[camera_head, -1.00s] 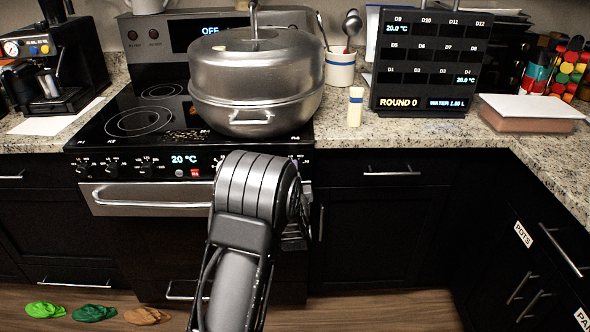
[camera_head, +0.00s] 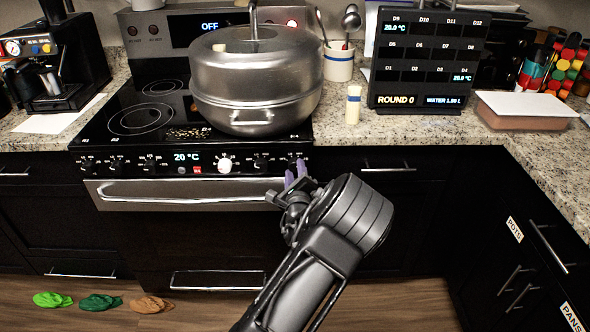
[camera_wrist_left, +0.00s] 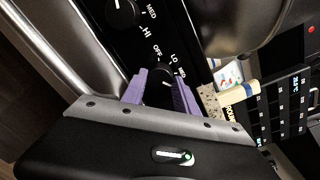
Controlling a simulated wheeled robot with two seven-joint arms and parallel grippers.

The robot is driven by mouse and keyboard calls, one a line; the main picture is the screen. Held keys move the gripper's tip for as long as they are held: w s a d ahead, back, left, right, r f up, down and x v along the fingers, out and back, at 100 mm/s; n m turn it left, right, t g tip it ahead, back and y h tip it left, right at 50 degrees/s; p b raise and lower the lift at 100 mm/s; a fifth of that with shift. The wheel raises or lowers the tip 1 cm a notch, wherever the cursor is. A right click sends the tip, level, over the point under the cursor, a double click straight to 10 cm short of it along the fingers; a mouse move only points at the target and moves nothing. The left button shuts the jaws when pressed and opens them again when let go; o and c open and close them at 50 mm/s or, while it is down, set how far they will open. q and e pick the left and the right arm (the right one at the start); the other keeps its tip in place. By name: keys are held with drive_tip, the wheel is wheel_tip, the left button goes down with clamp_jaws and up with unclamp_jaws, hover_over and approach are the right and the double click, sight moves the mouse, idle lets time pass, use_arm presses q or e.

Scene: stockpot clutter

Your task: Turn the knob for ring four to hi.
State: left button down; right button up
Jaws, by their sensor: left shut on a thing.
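The black stove panel carries a row of knobs. My left gripper (camera_head: 297,172), with purple fingers, is at the rightmost knob (camera_head: 297,163), under the stockpot's right side. In the left wrist view the fingers (camera_wrist_left: 160,92) are shut around this black knob (camera_wrist_left: 160,76), one on each side. OFF, LO and MED labels show beside it; its HI label is hidden and its pointer is hard to read. The neighbouring knob (camera_wrist_left: 122,12) shows MED and HI labels. A large lidded steel stockpot (camera_head: 256,80) stands on the right rings. My right gripper is not in view.
The oven handle (camera_head: 180,194) runs just below the panel. A white dial (camera_head: 225,166) and a 20 °C display (camera_head: 186,157) sit mid-panel. A salt-shaker-like bottle (camera_head: 353,105) and a display board (camera_head: 428,60) stand on the right counter.

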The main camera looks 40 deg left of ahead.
use_arm(q)
drive_tip(key=shift+m, duration=1.3)
drive_tip(key=c, duration=0.9)
unclamp_jaws()
drive_tip(key=shift+c, duration=0.2)
drive_tip(key=shift+d, duration=0.1)
drive_tip(key=v, duration=0.7)
drive_tip(key=shift+s+d+b, duration=0.25)
drive_tip(key=shift+s+b, duration=0.05)
